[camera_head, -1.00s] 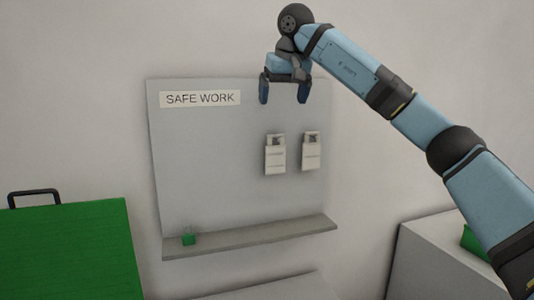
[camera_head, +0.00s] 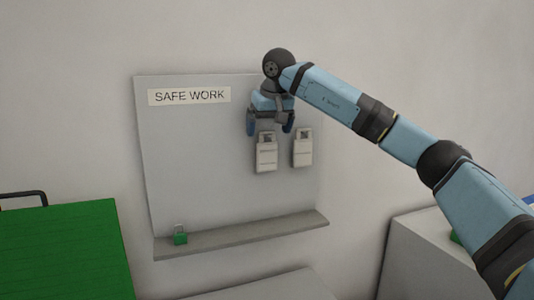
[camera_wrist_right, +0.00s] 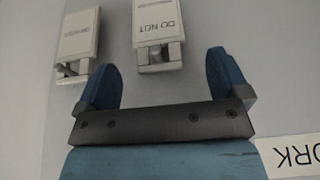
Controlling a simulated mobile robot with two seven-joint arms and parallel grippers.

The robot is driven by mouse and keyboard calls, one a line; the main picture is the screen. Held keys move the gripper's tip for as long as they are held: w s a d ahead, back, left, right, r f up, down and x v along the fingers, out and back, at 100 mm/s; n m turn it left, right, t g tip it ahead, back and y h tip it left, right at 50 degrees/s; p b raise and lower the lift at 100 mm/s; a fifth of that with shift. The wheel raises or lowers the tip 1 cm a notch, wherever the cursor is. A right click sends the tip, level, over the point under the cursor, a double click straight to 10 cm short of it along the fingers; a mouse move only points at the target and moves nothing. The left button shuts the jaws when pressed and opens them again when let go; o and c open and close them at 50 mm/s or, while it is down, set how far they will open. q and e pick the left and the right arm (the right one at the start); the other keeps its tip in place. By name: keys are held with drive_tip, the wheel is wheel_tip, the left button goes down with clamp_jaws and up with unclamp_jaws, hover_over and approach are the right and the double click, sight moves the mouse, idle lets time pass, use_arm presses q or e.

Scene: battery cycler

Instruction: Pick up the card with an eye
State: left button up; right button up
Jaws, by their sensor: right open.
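Two pale cards with dark slots near their tops hang side by side on a grey board: the left card (camera_head: 266,155) and the right card (camera_head: 303,150). No eye mark can be made out on either. In the right wrist view, turned upside down, one card reads "DO NOT" (camera_wrist_right: 160,18), and the other (camera_wrist_right: 76,38) is to its left with unreadable print. My right gripper (camera_head: 270,124) is open and empty, fingers down, at the top of the left card. In the wrist view, the "DO NOT" card's top end lies just beyond the fingertips, between their lines. My left gripper is out of view.
The board (camera_head: 200,160) carries a "SAFE WORK" label (camera_head: 189,96) and a shelf (camera_head: 240,237) with a small green padlock (camera_head: 180,236). A green panel (camera_head: 60,250) stands at lower left. A grey cabinet (camera_head: 425,260) stands at lower right.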

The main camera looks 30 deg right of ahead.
sight(268, 136)
drive_tip(key=x, duration=0.3)
drive_tip(key=shift+d+f, duration=0.15)
drive_tip(key=c, duration=1)
